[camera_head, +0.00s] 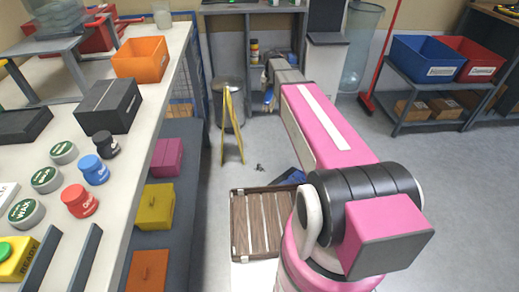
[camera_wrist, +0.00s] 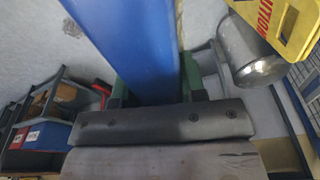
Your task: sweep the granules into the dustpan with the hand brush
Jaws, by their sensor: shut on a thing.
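My gripper (camera_wrist: 157,84) has green fingers shut on a long blue thing (camera_wrist: 135,40), which looks like the hand brush. A few small dark bits (camera_head: 260,168), likely the granules, lie on the grey floor left of my arm. A blue thing (camera_head: 290,177), likely the dustpan, lies on the floor close by, partly hidden by my arm.
A yellow floor sign (camera_head: 229,125) stands beside a grey bin (camera_head: 219,104). A brown slatted crate (camera_head: 238,228) is nearer me. A long workbench (camera_head: 150,75) borders the left. A low rack (camera_head: 395,127) with blue and red bins stands at right.

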